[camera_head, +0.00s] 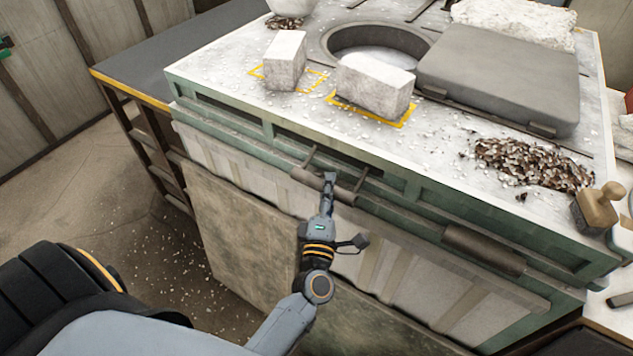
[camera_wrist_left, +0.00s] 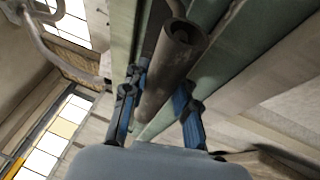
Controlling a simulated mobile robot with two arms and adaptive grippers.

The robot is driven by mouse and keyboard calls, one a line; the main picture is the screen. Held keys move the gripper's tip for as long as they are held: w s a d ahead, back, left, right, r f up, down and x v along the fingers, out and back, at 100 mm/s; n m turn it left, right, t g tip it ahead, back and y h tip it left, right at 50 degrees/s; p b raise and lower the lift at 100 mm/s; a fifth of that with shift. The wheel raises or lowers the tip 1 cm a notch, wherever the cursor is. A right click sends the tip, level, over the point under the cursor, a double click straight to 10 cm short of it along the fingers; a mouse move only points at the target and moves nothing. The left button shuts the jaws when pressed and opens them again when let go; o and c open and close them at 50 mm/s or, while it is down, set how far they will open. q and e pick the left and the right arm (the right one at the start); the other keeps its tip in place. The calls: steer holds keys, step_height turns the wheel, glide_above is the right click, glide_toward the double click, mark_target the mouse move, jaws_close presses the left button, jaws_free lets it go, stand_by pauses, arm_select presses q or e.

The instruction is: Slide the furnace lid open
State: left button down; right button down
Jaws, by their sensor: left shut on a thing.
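My left gripper (camera_head: 329,184) is at the front of the furnace (camera_head: 440,205), shut on a dark cylindrical handle bar (camera_head: 345,194). Two thin rods run from this bar into a slot below the furnace top. In the left wrist view, the blue-lined fingers (camera_wrist_left: 160,108) sit on either side of the tube-like bar (camera_wrist_left: 170,65). The furnace lid (camera_head: 500,82), a thick grey slab, lies on the top to the right of the round opening (camera_head: 375,40). My right gripper is not in view.
Two pale blocks (camera_head: 286,58) (camera_head: 375,84) stand at yellow markings on the furnace top. A pile of brown and white chips (camera_head: 533,163) and a tan-handled tool (camera_head: 597,207) lie at the right. A second dark bar (camera_head: 484,250) is fixed along the front. Debris dots the floor at left.

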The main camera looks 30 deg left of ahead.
arm_select(q)
steer(key=shift+d, duration=0.85)
steer(key=shift+d+r, duration=0.1)
steer(key=shift+d, duration=0.2)
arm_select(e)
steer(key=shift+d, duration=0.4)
arm_select(q)
steer(key=c, duration=1)
jaws_free()
steer(key=shift+a, duration=0.1)
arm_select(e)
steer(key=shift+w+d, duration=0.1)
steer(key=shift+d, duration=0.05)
arm_select(q)
steer(key=shift+s, duration=0.1)
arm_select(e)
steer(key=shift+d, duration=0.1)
arm_select(q)
steer(key=v, duration=1.1)
steer(key=shift+s+f, duration=0.2)
steer(key=shift+s, duration=0.15)
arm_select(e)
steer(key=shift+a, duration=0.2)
